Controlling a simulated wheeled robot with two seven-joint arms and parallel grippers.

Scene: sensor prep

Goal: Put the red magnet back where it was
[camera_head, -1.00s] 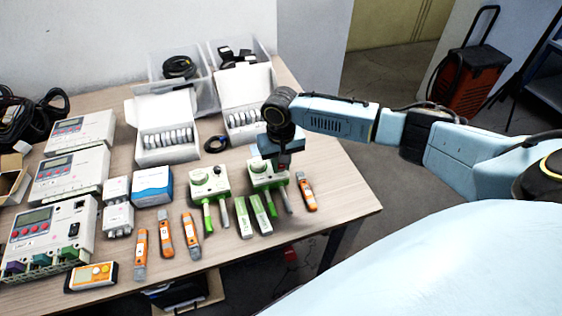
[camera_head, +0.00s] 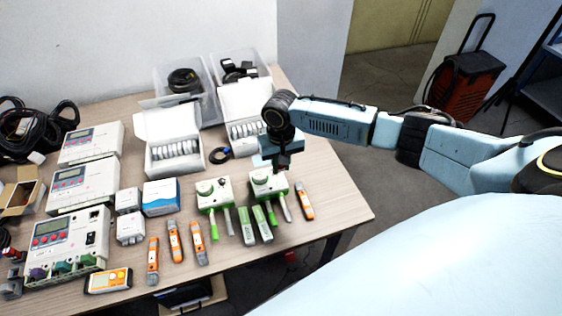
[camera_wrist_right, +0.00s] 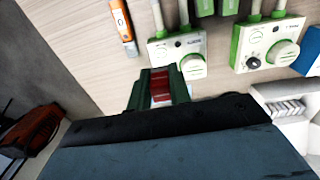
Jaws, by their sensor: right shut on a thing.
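The red magnet (camera_wrist_right: 161,88) sits between the two dark green fingers of my right gripper (camera_wrist_right: 161,86) in the right wrist view. In the head view my right gripper (camera_head: 279,166) points down just behind the right one of two white-and-green devices (camera_head: 268,184). Its fingertips are small there and the magnet is mostly hidden. I cannot tell its height above the table. The same device is beyond the fingers in the wrist view (camera_wrist_right: 178,52). My left gripper is not in view.
The left white-and-green device (camera_head: 213,192) stands beside the right one. Green-and-grey meters (camera_head: 255,224) and an orange tester (camera_head: 304,201) lie in front. An open white box (camera_head: 243,112) of cylinders stands behind. Bare table (camera_head: 325,180) lies to the right.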

